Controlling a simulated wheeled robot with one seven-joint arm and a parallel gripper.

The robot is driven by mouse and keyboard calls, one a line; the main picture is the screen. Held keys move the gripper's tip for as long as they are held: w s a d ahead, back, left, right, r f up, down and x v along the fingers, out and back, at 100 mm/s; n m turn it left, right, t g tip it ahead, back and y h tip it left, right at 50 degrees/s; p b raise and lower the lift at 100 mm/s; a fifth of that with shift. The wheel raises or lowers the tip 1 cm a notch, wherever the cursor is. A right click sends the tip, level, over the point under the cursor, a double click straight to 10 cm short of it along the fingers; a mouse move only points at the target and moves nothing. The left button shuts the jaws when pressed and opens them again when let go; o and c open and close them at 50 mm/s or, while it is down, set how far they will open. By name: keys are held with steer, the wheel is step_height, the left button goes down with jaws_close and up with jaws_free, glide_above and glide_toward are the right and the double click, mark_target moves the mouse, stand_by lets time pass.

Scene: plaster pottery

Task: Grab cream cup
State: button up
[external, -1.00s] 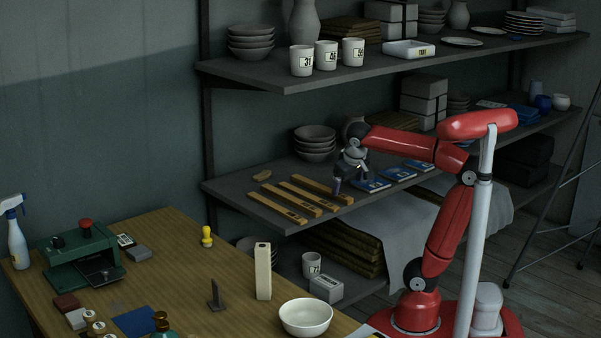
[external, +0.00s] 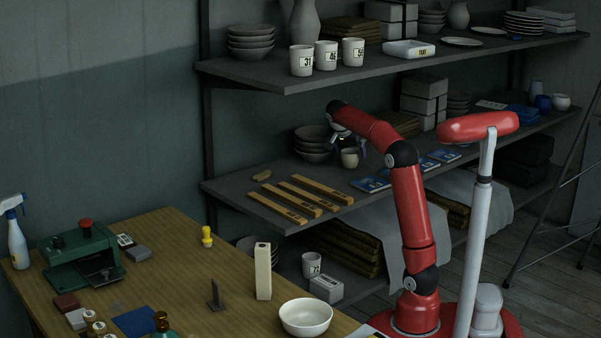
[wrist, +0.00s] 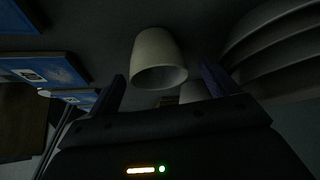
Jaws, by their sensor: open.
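The cream cup (external: 349,158) stands on the middle shelf, just right of the stacked grey bowls. In the wrist view the cup (wrist: 158,52) appears between the two finger tips and a little beyond them, its rim facing the camera. My gripper (wrist: 162,72) is open and empty, with one dark finger on each side of the cup's line. In the external view my gripper (external: 347,147) is at the cup, partly hidden by my wrist. I cannot tell whether a finger touches the cup.
Stacked bowls (external: 313,153) stand close on the left; their rims (wrist: 275,50) are near the right finger in the wrist view. Blue booklets (external: 371,184) lie to the right. Wooden strips (external: 305,196) lie in front. The upper shelf (external: 290,84) hangs above.

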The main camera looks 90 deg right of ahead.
mark_target(351, 157)
steer(key=x, duration=0.4)
steer(key=shift+s+a, duration=0.1)
steer(key=c, duration=1.1)
steer(key=shift+r, duration=0.1)
